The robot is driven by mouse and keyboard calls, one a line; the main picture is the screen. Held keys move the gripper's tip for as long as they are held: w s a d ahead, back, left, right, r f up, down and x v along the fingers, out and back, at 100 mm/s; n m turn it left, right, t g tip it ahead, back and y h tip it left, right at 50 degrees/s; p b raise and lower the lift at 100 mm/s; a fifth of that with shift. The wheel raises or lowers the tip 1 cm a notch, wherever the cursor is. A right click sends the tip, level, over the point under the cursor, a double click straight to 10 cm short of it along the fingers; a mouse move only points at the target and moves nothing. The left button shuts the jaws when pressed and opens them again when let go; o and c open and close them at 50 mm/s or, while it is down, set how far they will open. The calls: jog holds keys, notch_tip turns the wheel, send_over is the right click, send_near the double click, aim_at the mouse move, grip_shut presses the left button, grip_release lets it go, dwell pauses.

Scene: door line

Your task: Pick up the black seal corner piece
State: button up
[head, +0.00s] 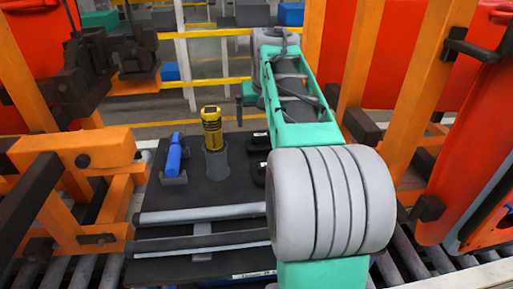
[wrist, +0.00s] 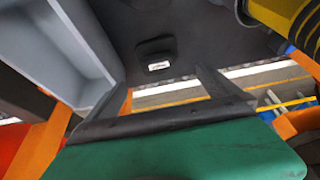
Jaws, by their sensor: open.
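Two small black pieces with pale labels, which look like seal corner pieces, lie on the dark board. In the head view, the farther piece (head: 259,141) and the nearer piece (head: 259,173) are at the board's right side, beside my arm, which partly covers the view there. In the wrist view, one black piece (wrist: 156,56) with a white label shows ahead, between the lines of my fingers. I cannot tell which of the two it is. My gripper (wrist: 160,88) is open and empty, apart from the piece. My arm mostly hides the gripper in the head view.
The dark board (head: 222,182) also bears a yellow-black tool (head: 212,128) upright in a grey holder, a blue tool (head: 174,155) in a holder, and long strips (head: 200,214) at the front. Orange frames (head: 95,160) stand left and right. Rollers (head: 75,270) run below.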

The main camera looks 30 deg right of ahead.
aim_at(260, 134)
jog(key=shift+x, duration=0.95)
jog(key=x, duration=0.6)
jog(key=shift+d+f, duration=0.2)
jog(key=shift+f, duration=0.2)
jog(key=c, duration=1.3)
